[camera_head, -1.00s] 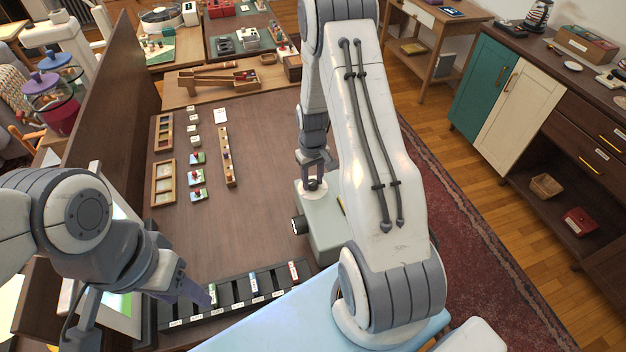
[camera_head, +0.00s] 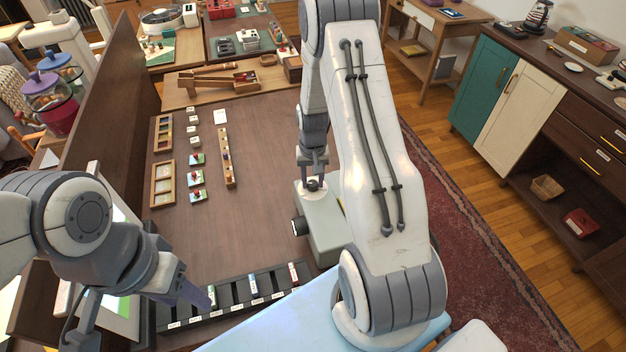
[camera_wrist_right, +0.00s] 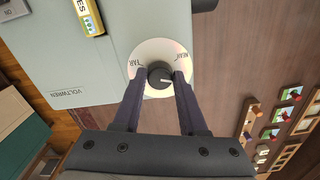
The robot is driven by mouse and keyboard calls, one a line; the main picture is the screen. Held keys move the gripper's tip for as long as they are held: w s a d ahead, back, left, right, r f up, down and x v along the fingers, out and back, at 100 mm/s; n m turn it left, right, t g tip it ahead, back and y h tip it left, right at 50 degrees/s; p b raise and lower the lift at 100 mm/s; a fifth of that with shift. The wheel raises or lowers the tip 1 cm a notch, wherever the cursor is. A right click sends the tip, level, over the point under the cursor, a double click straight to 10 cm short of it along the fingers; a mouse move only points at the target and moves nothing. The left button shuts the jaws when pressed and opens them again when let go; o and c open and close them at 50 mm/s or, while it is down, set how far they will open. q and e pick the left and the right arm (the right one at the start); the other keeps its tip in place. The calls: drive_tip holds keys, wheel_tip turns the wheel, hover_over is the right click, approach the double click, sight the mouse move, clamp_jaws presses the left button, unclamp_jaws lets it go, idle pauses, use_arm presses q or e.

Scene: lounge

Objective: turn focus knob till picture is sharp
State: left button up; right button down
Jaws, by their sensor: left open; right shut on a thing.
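The focus knob (camera_wrist_right: 160,76) is a small dark knob with a pale index line. It sits on a round white dial (camera_wrist_right: 146,56) marked NEAR and FAR, on top of a grey-green projector (camera_wrist_right: 120,35). The projector (camera_head: 326,226) also shows in the head view, with its dark lens (camera_head: 298,226) facing left. My right gripper (camera_wrist_right: 160,80) is shut on the knob, one finger on each side. My left gripper (camera_head: 200,298) is open and empty above a dark slotted rack. A pale framed panel (camera_head: 124,318) at the left is mostly hidden by my left arm, so its picture cannot be judged.
The dark rack (camera_head: 222,316) with several labelled slots lies along the near table edge. Wooden slide frames (camera_head: 162,184) and small blocks lie at the left of the table. The middle of the table (camera_head: 255,190) is clear. A tall wooden board (camera_head: 113,110) borders the left side.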

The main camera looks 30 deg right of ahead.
sight(313, 183)
drive_tip(key=shift+c, duration=2.2)
unclamp_jaws()
drive_tip(key=shift+r, duration=0.15)
wheel_tip(313, 183, up, 10)
drive_tip(key=b, duration=0.1)
drive_tip(key=shift+b, duration=0.35)
drive_tip(key=shift+r, duration=0.1)
